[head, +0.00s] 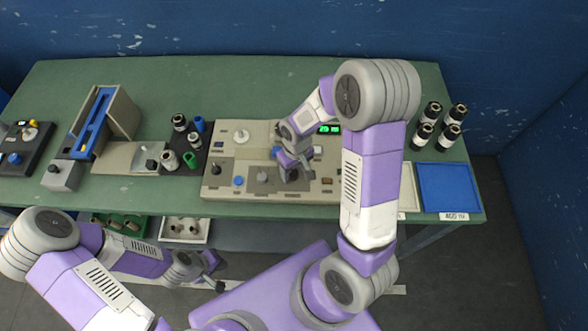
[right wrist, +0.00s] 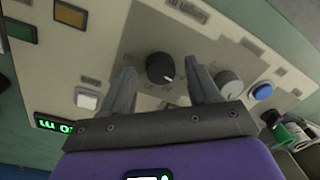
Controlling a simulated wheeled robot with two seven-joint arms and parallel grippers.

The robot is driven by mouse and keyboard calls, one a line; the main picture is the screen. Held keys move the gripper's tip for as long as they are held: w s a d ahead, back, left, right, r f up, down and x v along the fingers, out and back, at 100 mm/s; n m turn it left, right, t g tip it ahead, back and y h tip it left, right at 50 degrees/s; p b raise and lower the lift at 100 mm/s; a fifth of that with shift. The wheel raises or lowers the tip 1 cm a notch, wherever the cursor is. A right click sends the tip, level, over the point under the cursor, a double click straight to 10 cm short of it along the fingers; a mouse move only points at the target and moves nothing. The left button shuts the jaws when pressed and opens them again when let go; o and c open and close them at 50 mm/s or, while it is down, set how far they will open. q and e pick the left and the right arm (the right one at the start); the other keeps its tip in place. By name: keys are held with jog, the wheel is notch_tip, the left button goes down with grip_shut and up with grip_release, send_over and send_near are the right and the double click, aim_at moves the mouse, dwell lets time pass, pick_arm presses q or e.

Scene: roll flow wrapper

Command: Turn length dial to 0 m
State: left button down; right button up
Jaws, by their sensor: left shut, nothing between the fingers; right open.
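The control panel (head: 222,192) lies on the green table, with a lit green display (head: 328,129) that also shows upside down in the right wrist view (right wrist: 62,126). I cannot read it clearly. My right gripper (head: 290,174) is over the panel. In the right wrist view its open fingers (right wrist: 160,72) stand on either side of a dark round dial (right wrist: 158,66) with a white mark towards the lower right. I cannot tell whether they touch it. In the head view the gripper hides this dial. My left gripper (head: 214,284) is shut and empty, in front of the table.
A grey knob (right wrist: 229,84) and a blue button (right wrist: 262,91) sit beside the dark dial. A white button (right wrist: 87,98) is on its other side. Dark cylinders (head: 440,126) and a blue tray (head: 447,188) are at the right. A grey machine (head: 118,113) stands at the left.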

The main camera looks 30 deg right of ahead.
aim_at(295, 172)
notch_tip(295, 172, up, 7)
jog(key=shift+d+p, duration=0.15)
jog(key=shift+p, duration=0.5)
